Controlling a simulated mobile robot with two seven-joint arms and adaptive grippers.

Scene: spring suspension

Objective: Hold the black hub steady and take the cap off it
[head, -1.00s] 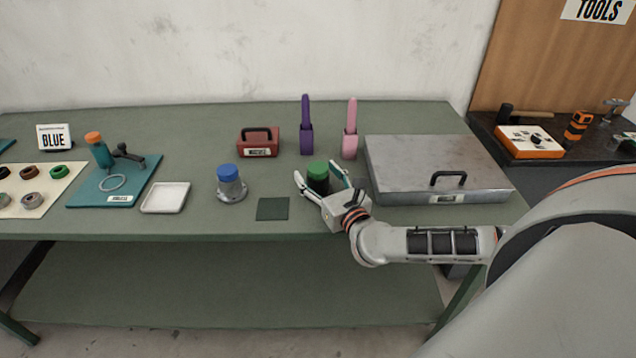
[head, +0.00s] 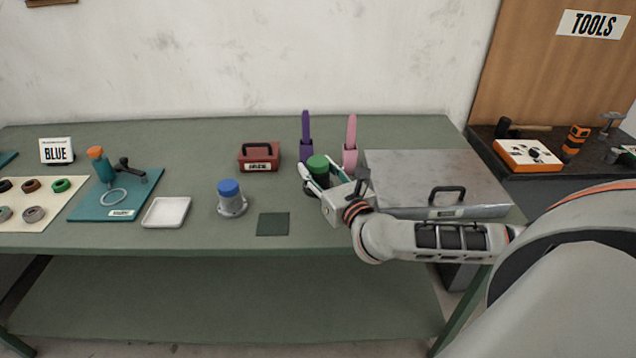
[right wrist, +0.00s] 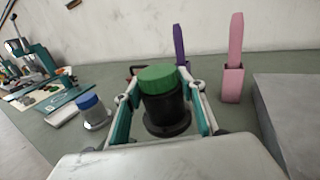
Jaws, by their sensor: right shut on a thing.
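The black hub (right wrist: 165,112) stands upright on the green table, with a round flange at its foot. It wears a green cap (head: 317,165), which also shows on top of the hub in the right wrist view (right wrist: 157,78). My right gripper (head: 322,180) is shut on the black hub, with one finger on each side of its body below the cap. In the right wrist view its teal-lined fingers (right wrist: 162,108) flank the hub. In the head view the gripper hides much of the hub. My left gripper is not in view.
A grey hub with a blue cap (head: 229,190) stands to the left, beside a dark green square mat (head: 273,223). A purple tool (head: 306,140) and a pink tool (head: 350,145) stand behind. A metal case (head: 420,175) lies close on the right.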

